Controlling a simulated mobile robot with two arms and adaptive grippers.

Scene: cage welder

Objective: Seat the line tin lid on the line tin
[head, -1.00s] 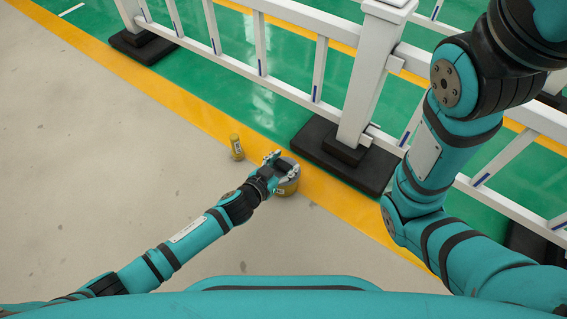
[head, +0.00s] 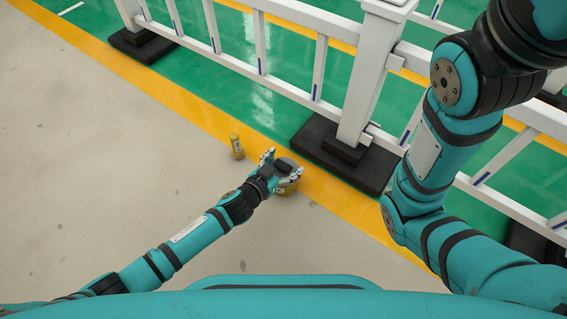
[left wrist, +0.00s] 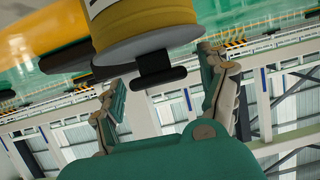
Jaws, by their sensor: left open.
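The line tin (head: 289,188), a short yellow round tin, stands on the floor's yellow stripe. The line tin lid (head: 291,163), a grey disc with a black knob, lies on top of it. In the left wrist view, which is turned over, the lid (left wrist: 135,48) sits against the yellow tin (left wrist: 150,18), with its black knob (left wrist: 160,76) pointing toward my gripper. My left gripper (head: 282,165) is open, its fingers apart on either side of the knob; the gripper also shows in the left wrist view (left wrist: 166,92). I cannot tell how tightly the lid fits. My right gripper is out of view.
A small upright yellow cylinder (head: 237,147) stands left of the tin. A white railing (head: 320,70) with a black foot (head: 335,160) is close behind and right of the tin. Grey floor to the left is free.

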